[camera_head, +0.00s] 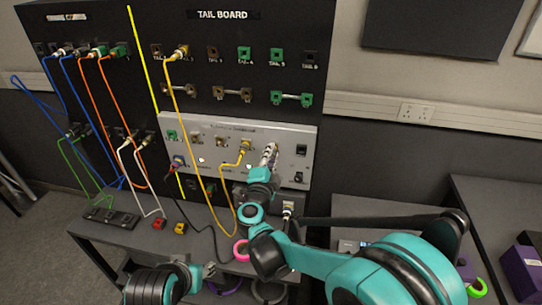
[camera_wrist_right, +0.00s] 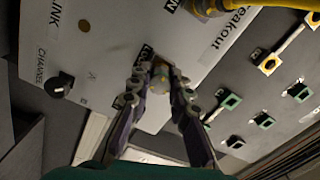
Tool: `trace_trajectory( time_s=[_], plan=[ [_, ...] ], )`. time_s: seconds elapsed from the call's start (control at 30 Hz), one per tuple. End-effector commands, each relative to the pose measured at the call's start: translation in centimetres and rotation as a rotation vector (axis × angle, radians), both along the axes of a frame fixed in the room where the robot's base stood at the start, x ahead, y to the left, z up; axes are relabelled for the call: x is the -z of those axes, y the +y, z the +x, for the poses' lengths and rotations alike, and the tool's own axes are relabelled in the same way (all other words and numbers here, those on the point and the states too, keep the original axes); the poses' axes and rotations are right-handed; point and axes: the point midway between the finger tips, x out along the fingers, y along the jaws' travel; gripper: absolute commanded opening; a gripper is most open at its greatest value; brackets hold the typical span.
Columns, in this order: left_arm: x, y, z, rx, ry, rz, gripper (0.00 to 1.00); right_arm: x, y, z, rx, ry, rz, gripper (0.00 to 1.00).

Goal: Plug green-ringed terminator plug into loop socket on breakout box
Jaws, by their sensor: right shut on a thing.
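The grey breakout box (camera_head: 290,142) is on the lower part of the black tail board. My right gripper (camera_head: 269,156) is at its front face, right of the yellow cable's plug. In the right wrist view, my right gripper (camera_wrist_right: 160,78) is shut on a small pale, brassy plug (camera_wrist_right: 160,72) close against the box face (camera_wrist_right: 110,30). I cannot tell whether the plug is seated. Its green ring does not show clearly, and the fingers hide the socket. My left gripper (camera_head: 208,271) is low by the bench front, away from the box; its jaws are too small to judge.
A yellow cable (camera_head: 208,210) hangs in front of the box, left of my right gripper. Blue, orange and white cables run at the left. A black knob (camera_wrist_right: 60,86) is on the box face. A purple box (camera_head: 522,270) stands at the far right.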

Motion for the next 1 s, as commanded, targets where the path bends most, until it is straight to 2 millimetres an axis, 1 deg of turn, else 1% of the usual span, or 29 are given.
trace_trajectory(
  time_s=[0.13, 0.3, 0.5, 0.53, 0.57, 0.6, 0.63, 1.0],
  plan=[
    [0.04, 0.00, 0.00, 0.000, 0.000, 0.000, 0.43, -0.22, -0.01, 0.20, 0.001, -0.008, 0.020, 0.00],
    [0.37, 0.00, 0.00, 0.000, 0.000, 0.000, 0.43, -0.19, -0.03, 0.33, 0.000, -0.035, 0.154, 0.00],
    [0.30, 0.00, 0.01, 0.000, 0.000, 0.000, 0.43, -0.28, -0.03, 0.35, -0.001, -0.038, 0.168, 0.00],
    [0.30, 0.00, 0.01, 0.000, 0.000, 0.000, 0.43, -0.28, -0.03, 0.35, -0.001, -0.038, 0.168, 0.21],
    [0.30, 0.00, 0.01, 0.000, 0.000, 0.000, 0.43, -0.28, -0.03, 0.34, 0.000, -0.038, 0.168, 0.29],
    [0.30, 0.00, 0.01, 0.000, 0.000, 0.000, 0.43, -0.26, -0.02, 0.33, 0.000, -0.038, 0.168, 0.40],
    [0.31, 0.00, 0.00, 0.000, 0.000, 0.000, 0.43, -0.24, -0.03, 0.32, 0.000, -0.038, 0.168, 0.43],
    [0.34, 0.00, 0.00, 0.000, 0.000, 0.000, 0.43, -0.09, -0.03, 0.20, -0.001, -0.036, 0.169, 0.43]
  ],
)
